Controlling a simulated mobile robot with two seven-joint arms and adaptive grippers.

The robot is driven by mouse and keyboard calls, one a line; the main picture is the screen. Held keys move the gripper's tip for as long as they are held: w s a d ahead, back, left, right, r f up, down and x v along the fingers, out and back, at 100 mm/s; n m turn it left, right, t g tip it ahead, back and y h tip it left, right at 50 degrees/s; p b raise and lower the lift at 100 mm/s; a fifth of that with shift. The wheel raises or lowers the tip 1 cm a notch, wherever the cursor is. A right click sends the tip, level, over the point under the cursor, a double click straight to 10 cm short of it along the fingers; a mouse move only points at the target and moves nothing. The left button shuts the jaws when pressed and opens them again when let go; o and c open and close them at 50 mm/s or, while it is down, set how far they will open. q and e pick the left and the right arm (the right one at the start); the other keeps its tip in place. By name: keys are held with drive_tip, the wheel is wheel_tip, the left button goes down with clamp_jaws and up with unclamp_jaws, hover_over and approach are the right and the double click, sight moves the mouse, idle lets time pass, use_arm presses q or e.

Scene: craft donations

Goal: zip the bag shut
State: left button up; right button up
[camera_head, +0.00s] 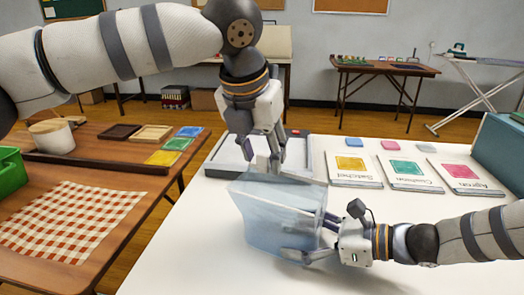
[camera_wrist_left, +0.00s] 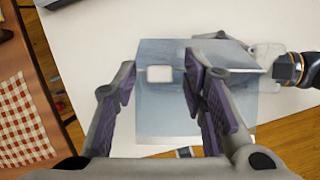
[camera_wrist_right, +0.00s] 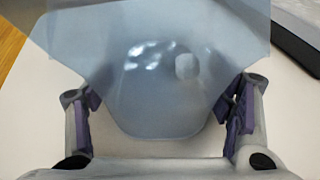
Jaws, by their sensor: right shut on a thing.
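The bag (camera_head: 262,215) is translucent pale blue and stands over the white table, with its top edge toward my left gripper. It also shows in the left wrist view (camera_wrist_left: 160,115), with a small pale square piece (camera_wrist_left: 160,74) at its top, and in the right wrist view (camera_wrist_right: 150,40). My left gripper (camera_head: 271,168) points down at the bag's top edge; its fingers are apart, on either side of the pale piece. My right gripper (camera_head: 302,237) reaches in from the right and is shut on the bag's side. The bag partly hides its fingertips.
The white table (camera_head: 190,270) is clear in front of the bag. A shallow grey tray (camera_head: 222,160) lies behind it. Labelled cards (camera_head: 352,168) with colour swatches lie at the back right, beside a teal box (camera_head: 500,150). A wooden table (camera_head: 120,270) stands at left.

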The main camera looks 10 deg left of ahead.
use_arm(q)
clamp_jaws()
drive_tip(key=s+d, duration=0.3)
drive_tip(key=d, duration=0.7)
drive_tip(key=shift+s+d+f, duration=0.15)
drive_tip(key=shift+f, duration=0.1)
drive_tip(key=shift+o, duration=1.1)
unclamp_jaws()
drive_tip(key=shift+r, duration=0.15)
